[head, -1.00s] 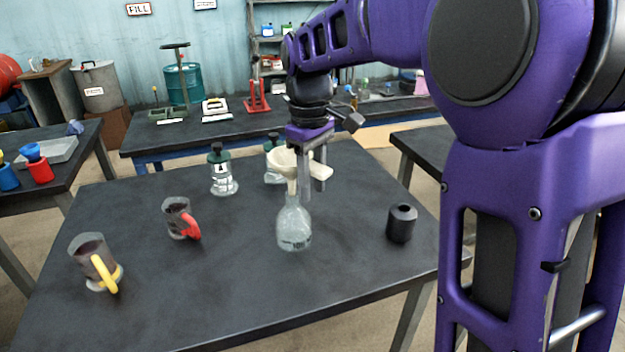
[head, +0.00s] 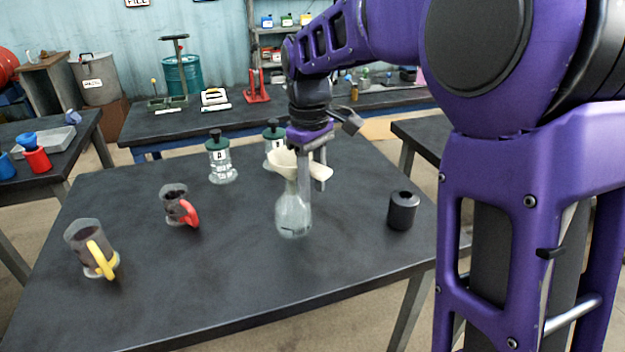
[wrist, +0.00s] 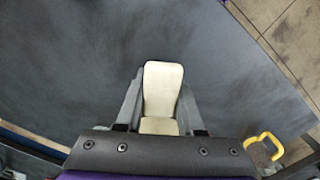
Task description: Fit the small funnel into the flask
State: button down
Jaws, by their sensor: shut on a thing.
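The small cream funnel (head: 284,160) is above the clear glass flask (head: 293,216), bowl up, with its lower end at the flask's neck. The spout seems to be inside the neck, but how deep it sits is hard to tell. The flask stands upright on the dark table (head: 240,270). My gripper (head: 312,177) points down behind and right of the neck, shut on the funnel's flat handle. In the wrist view the cream handle (wrist: 163,90) is between my two fingers; the flask is hidden there.
A black cylinder (head: 403,211) stands right of the flask. A red-handled mug (head: 177,205) and a yellow-handled mug (head: 92,248) stand left. Two green-capped bottles, one left (head: 221,159) and one partly hidden (head: 273,140), stand behind. The table's front is clear.

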jog(key=shift+f, duration=0.2)
jog(key=shift+c, duration=2.2)
grip_release()
notch_tip(320, 180, up, 17)
jog(key=p, duration=0.4)
jog(key=shift+w+a+r, duration=0.2)
jog(key=shift+w+a, duration=0.05)
